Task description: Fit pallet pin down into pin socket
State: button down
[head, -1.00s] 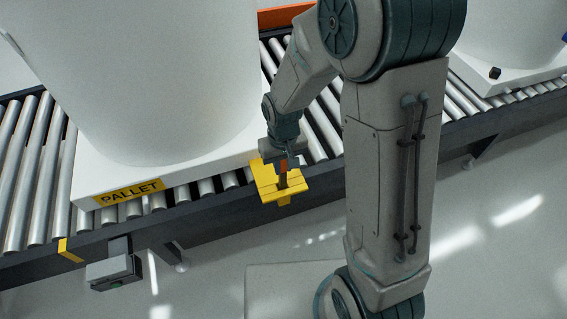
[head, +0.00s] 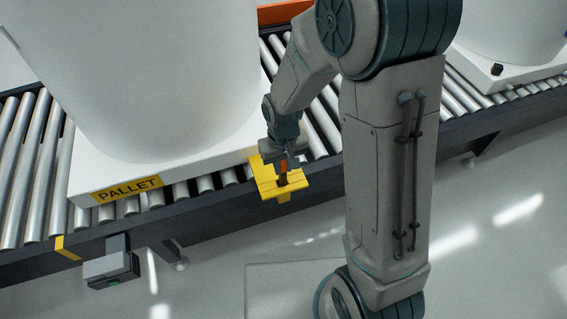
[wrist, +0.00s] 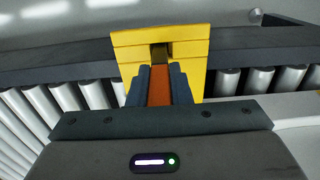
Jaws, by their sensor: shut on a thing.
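The pallet pin (head: 283,168) has an orange upper part and a dark lower part. My gripper (head: 285,158) is shut on the orange part, which also shows between the jaws in the wrist view (wrist: 159,86). The yellow pin socket (head: 265,184) sits at the front edge of the conveyor, beside the pallet. In the wrist view the socket (wrist: 192,52) has a dark slot near its middle, and the pin lies in line with it. The pin's lower end is at the slot in the head view; how deep it sits I cannot tell.
The white pallet (head: 180,183) labelled PALLET carries a large white tank (head: 145,80) left of my gripper. Conveyor rollers (head: 37,150) run across the scene. A second tank (head: 515,25) stands at the upper right. A grey box (head: 110,268) hangs from the conveyor's front.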

jog(key=shift+f+b, duration=1.75)
jog(key=shift+f, duration=0.6)
jog(key=c, duration=1.3)
grip_release()
jog(key=shift+o, duration=0.2)
jog(key=shift+r, duration=0.1)
notch_tip(320, 180, up, 14)
jog(key=p, duration=0.4)
jog(key=shift+p, duration=0.4)
jog(key=shift+r, duration=0.2)
notch_tip(320, 180, up, 19)
jog(key=m+t+p, duration=0.1)
jog(key=m+p, duration=0.1)
jog(key=p, duration=1.1)
send_over(283, 175)
jog(key=s+d, duration=0.4)
jog(key=d, duration=0.3)
jog(key=s+d+r+t+p, duration=0.1)
jog(key=s+d+r+p, duration=0.1)
jog(key=r+p, duration=0.3)
jog(key=s+d+r+m+p, duration=0.1)
jog(key=s+d+r+p, duration=0.2)
jog(key=r, duration=0.6)
jog(key=shift+s+t+p, duration=0.4)
jog(key=shift+s+p, duration=0.6)
